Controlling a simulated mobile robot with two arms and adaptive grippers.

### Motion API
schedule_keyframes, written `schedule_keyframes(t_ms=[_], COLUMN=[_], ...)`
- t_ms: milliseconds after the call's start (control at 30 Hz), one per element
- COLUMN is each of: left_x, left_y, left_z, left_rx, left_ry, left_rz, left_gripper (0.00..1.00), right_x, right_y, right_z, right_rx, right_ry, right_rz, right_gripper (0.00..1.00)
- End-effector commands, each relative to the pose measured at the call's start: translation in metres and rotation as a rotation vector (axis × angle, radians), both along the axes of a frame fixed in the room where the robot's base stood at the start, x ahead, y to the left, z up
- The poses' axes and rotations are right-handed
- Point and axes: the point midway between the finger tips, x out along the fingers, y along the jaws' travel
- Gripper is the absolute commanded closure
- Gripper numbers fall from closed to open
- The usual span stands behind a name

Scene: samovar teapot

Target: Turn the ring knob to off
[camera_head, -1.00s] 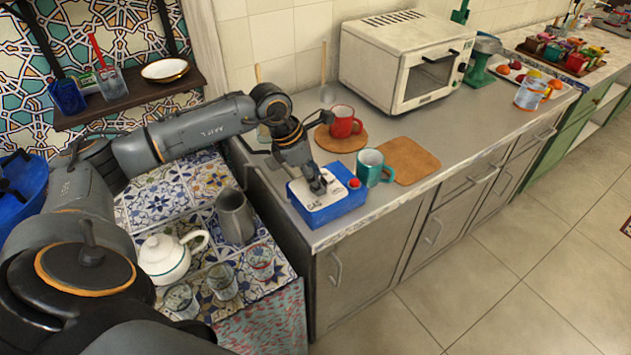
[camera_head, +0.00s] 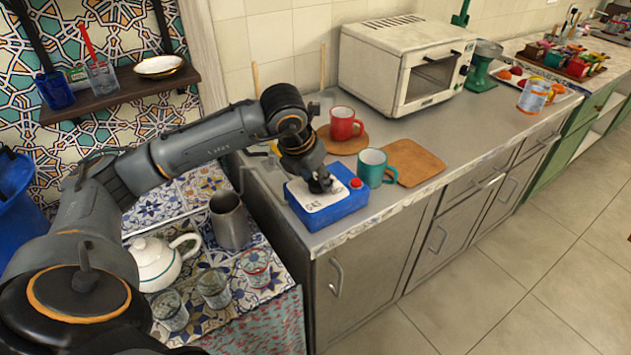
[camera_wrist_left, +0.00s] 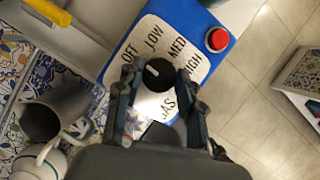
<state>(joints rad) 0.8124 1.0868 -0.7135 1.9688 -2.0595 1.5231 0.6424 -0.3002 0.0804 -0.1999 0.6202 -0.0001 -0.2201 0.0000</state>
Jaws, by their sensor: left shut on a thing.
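A blue box (camera_head: 343,206) with a white top plate (camera_head: 318,200) and a red button (camera_head: 355,183) stands on the counter. In the left wrist view, the plate carries a black knob (camera_wrist_left: 158,75) with a white pointer mark. The printed words look like OFF, LOW, MED, HIGH and GAS. The mark points up-left, towards the OFF and LOW side; exactly which word cannot be told. My left gripper (camera_head: 320,184) is down on the plate, shut on the knob, with a finger on each side (camera_wrist_left: 156,77). My right gripper is not in view.
A teal mug (camera_head: 371,168) stands close to the box's right, with a red mug (camera_head: 343,124) behind it. A toaster oven (camera_head: 405,65) is farther back. A grey pitcher (camera_head: 230,222), white teapot (camera_head: 155,262) and several glasses sit on the tiled surface at left.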

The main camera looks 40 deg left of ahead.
Motion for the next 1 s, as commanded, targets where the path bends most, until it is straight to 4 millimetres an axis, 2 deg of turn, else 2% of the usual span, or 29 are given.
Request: schedule_keyframes(t_ms=[633,667,733,767,1000], left_x=[-0.0002,-0.0002,-0.0002,-0.0002,-0.0002], left_y=[-0.0002,-0.0002,-0.0002,-0.0002,-0.0002], left_z=[-0.0002,-0.0002,-0.0002,-0.0002,-0.0002], left_rx=[0.0,0.0,0.0,0.0,0.0], left_ry=[0.002,0.002,0.002,0.002,0.002], left_rz=[0.051,0.051,0.051,0.051,0.05], left_gripper=[0.94,0.58,0.44,0.39,0.39], right_x=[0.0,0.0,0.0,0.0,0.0], right_y=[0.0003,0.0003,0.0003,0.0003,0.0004], right_z=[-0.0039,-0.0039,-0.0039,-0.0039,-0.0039], right_rx=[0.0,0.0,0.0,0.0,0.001], right_ry=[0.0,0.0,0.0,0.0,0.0], right_rz=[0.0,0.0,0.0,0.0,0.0], right_gripper=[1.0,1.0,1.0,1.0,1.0])
